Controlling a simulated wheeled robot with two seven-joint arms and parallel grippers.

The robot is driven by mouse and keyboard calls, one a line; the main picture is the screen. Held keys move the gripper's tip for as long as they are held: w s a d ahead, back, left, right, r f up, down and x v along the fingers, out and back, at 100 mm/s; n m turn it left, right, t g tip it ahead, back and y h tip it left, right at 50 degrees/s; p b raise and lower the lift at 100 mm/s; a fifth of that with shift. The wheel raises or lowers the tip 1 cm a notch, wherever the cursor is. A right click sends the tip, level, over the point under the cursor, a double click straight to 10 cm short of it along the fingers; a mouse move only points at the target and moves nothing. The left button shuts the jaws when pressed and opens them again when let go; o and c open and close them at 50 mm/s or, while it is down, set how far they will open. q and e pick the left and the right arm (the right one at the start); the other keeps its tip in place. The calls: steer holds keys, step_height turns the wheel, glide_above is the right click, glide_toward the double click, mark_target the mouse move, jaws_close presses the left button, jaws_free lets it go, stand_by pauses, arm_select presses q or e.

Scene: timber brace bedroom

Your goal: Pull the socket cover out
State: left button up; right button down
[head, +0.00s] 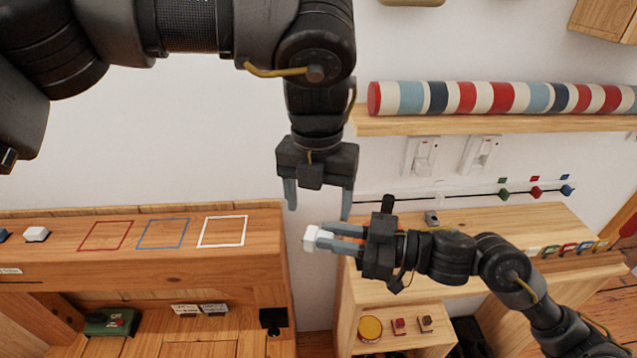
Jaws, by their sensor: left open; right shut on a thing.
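A small white block-like piece (310,239), which looks like the socket cover, is held in the fingertips of my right gripper (326,238). The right gripper comes in from the right and is shut on it. The piece shows against the white wall, between the two wooden units; I cannot tell whether it touches anything behind it. No socket opening shows; it may be hidden. My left gripper (319,207) hangs just above, pointing down, open and empty, with its fingers apart.
The left wooden shelf (190,263) bears red, blue and white outlined squares and a white block (37,234). Two wall switches (421,157) sit under a shelf with a striped roll (500,98). A right wooden unit (500,222) and a wire with coloured beads (535,191) lie near my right arm.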

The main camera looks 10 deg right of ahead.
mark_target(320, 234)
arm_select(q)
step_height(320, 234, down, 8)
steer(key=shift+d, duration=0.15)
stand_by(0.3)
steer(key=c, duration=0.8)
steer(key=shift+c, duration=1.3)
arm_select(e)
steer(key=c, duration=1.7)
jaws_free()
steer(key=o, duration=0.6)
steer(key=shift+c, duration=0.2)
steer(key=shift+d, duration=0.15)
